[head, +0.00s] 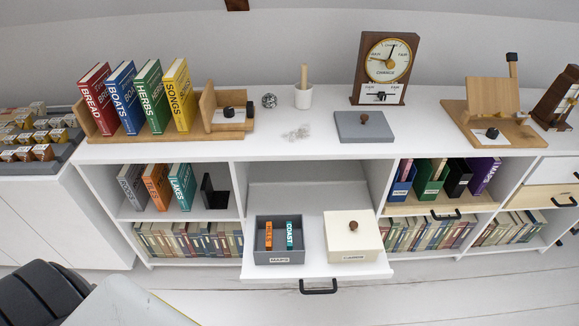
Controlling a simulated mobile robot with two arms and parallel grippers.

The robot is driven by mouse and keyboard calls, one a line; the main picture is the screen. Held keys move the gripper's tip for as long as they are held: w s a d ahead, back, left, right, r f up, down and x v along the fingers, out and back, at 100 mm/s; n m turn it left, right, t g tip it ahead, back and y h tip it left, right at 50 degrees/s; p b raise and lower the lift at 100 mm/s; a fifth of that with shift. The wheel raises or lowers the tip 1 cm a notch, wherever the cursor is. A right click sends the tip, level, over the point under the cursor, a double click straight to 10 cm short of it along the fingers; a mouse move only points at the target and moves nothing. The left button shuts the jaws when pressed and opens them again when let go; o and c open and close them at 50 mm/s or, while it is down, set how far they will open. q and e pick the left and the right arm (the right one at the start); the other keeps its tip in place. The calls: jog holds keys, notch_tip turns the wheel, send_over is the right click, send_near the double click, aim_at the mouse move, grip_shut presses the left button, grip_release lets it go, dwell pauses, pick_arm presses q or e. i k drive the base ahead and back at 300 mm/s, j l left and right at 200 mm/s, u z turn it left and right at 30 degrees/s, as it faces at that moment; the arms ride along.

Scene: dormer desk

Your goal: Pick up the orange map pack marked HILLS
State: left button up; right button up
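The orange map pack (268,236) stands upright in an open grey box (279,256) labelled MAPS. Its lettering is too small to read surely. A teal pack (289,234) marked COAST stands to its right, with a gap between them. The box sits on a pulled-out white drawer shelf (317,268) at the lower centre. A grey lid with a brown knob (362,130) lies on the white top above. Neither of my grippers is in view.
A cream box with a knobbed lid (351,238) stands right of the MAPS box on the same shelf. A black drawer handle (318,288) sticks out in front. The white top (270,150) overhangs behind. Books fill the side shelves. The floor in front is clear.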

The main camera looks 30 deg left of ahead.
aim_at(269, 226)
jog(key=i+j+u, duration=0.1)
jog(key=u, duration=0.85)
